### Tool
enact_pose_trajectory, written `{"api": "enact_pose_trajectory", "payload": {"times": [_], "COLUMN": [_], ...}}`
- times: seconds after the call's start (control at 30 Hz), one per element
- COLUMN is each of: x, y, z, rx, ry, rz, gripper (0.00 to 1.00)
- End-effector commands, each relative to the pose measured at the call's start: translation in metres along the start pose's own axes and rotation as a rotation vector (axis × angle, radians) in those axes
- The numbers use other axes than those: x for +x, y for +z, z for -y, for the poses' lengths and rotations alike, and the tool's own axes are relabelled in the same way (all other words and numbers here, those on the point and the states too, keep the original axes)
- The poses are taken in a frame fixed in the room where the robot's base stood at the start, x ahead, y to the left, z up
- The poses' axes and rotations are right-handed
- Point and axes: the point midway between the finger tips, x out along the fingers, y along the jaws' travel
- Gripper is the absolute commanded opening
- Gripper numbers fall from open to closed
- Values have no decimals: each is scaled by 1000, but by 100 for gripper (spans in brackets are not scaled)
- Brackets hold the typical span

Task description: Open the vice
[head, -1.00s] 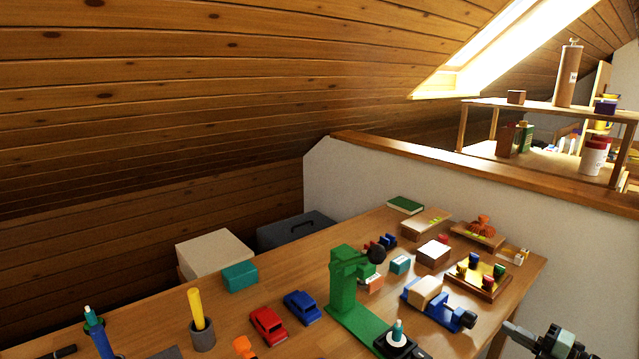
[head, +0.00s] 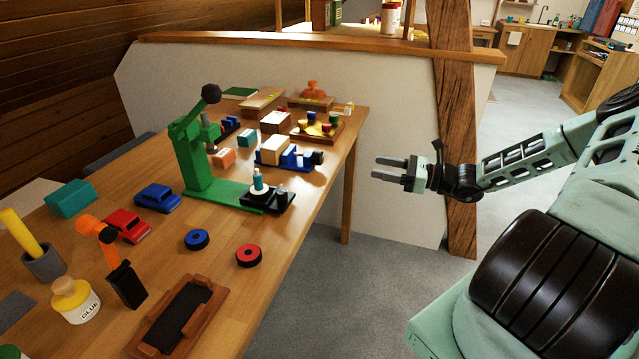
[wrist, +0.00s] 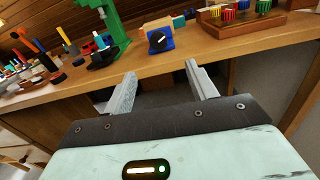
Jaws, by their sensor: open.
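The blue vice (head: 290,156) sits on the wooden table near its right edge, with a pale wooden block (head: 272,149) at its left end; whether the jaws grip the block is too small to tell. In the wrist view the vice (wrist: 160,41) shows end-on at the table edge, with a dark round knob facing me. My gripper (head: 391,169) is open and empty, off the table's right edge, to the right of the vice and apart from it. Its two fingers also show in the wrist view (wrist: 161,92), pointing toward the table edge.
A green press (head: 196,160) stands left of the vice, with a black fixture (head: 268,198) in front. A tray with coloured pegs (head: 318,127) lies behind the vice. A wooden post (head: 452,120) stands beyond my arm. Floor right of the table is clear.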

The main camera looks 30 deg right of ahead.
Motion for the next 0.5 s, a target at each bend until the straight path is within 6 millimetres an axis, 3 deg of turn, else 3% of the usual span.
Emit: {"api": "enact_pose_trajectory", "payload": {"times": [0.1, 0.27, 0.5], "x": [-10, -6, 33], "y": [-4, -1, -2], "z": [3, 2, 2], "rx": [-155, -215, -211], "ry": [-4, -1, 2], "rz": [-10, -12, -10], "gripper": [57, 57, 57]}}
